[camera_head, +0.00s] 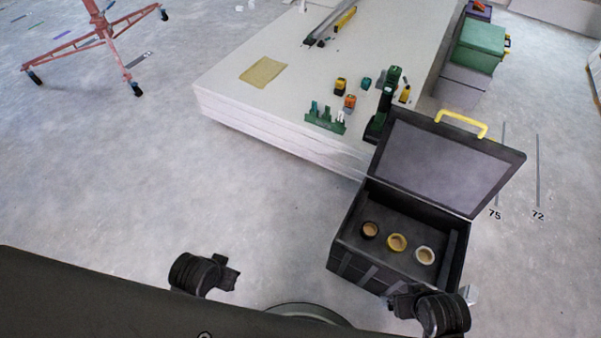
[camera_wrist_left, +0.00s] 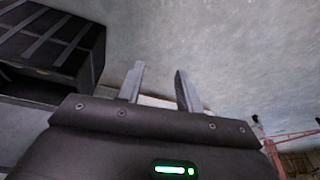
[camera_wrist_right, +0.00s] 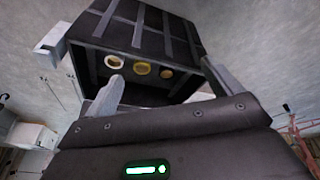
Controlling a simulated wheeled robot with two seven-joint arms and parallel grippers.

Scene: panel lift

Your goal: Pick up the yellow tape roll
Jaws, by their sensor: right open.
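The yellow tape roll (camera_head: 397,242) lies in the open black toolbox (camera_head: 347,262), between a black roll (camera_head: 370,230) and a white roll (camera_head: 425,255). In the right wrist view the yellow roll (camera_wrist_right: 142,68) shows in the middle of the row, beyond my right gripper (camera_wrist_right: 162,88). The right fingers are wide apart, empty, and clear of the rolls. My left gripper (camera_wrist_left: 159,86) has its fingers apart with nothing between them, over bare floor beside the toolbox. In the head view my arm parts show near the box, but the fingers cannot be made out clearly.
The toolbox's raised lid (camera_head: 445,165) with a yellow handle stands behind the rolls. A stack of white panels (camera_head: 225,85) holds several small tools. Green and grey cases (camera_head: 480,48) stand at the back right, a red stand (camera_head: 95,45) at the back left.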

